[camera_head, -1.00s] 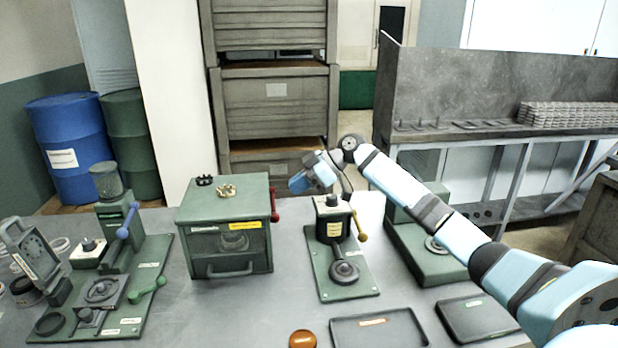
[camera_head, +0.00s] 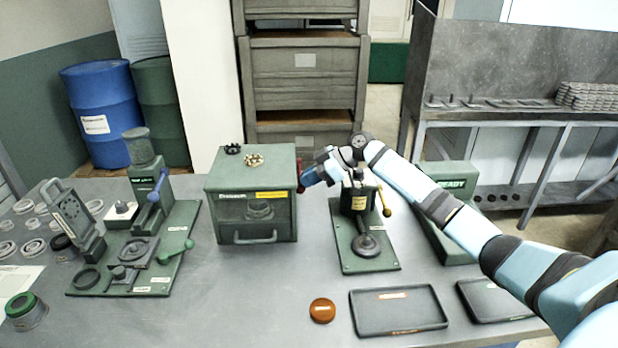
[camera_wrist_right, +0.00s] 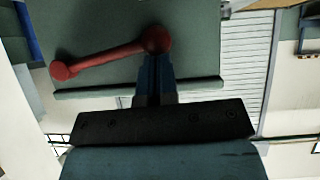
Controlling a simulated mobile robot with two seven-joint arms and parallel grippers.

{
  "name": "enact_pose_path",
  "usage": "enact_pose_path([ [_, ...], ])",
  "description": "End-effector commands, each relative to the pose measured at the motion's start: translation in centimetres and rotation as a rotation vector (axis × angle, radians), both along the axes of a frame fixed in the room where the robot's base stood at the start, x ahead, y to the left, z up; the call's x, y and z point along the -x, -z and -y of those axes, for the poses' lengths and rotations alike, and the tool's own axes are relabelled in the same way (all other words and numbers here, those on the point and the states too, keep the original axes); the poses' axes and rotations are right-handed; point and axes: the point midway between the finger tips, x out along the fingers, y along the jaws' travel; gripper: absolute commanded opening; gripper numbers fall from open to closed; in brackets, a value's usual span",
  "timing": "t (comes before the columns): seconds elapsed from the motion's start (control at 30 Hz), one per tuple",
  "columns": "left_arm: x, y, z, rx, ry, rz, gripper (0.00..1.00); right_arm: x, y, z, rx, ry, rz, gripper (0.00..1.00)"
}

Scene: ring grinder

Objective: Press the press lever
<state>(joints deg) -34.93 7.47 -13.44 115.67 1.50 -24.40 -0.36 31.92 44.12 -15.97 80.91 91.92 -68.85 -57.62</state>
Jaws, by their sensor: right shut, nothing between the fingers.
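A red lever (camera_head: 300,177) sits on the right side of a green box-shaped machine (camera_head: 224,212) with a front handle. In the right wrist view the red lever (camera_wrist_right: 112,55) runs from a round hub to a knob at the left, against the machine's green side. My right gripper (camera_head: 305,180) is shut and empty beside this lever. In the wrist view its fingertips (camera_wrist_right: 155,62) are just below the hub; I cannot tell whether they touch it. Other levers are a yellow one (camera_head: 384,203) and a blue one (camera_head: 157,187). My left gripper is not in view.
Black and brass parts lie on the box's top. A green machine with the yellow lever stands on a base (camera_head: 385,262) right of the box, under my right arm. An orange disc (camera_head: 322,310) and a dark tray (camera_head: 397,328) lie in front. The table before the box is clear.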

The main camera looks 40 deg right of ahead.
Motion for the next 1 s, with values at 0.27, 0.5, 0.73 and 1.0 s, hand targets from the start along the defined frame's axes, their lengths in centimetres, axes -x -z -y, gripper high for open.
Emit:
enact_pose_path([
  [0.27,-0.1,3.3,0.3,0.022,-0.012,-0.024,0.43,0.0,4.9,-0.1,0.003,-0.002,0.008,0.0],
  [0.5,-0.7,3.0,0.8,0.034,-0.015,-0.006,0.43,-0.2,5.6,0.0,0.061,-0.004,0.098,0.0],
  [0.73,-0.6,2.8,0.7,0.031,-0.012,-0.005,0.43,-0.2,5.5,0.0,0.061,-0.004,0.095,0.0],
  [1.0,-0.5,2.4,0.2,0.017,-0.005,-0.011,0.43,-0.3,4.5,-0.7,0.06,-0.005,0.095,0.0],
])
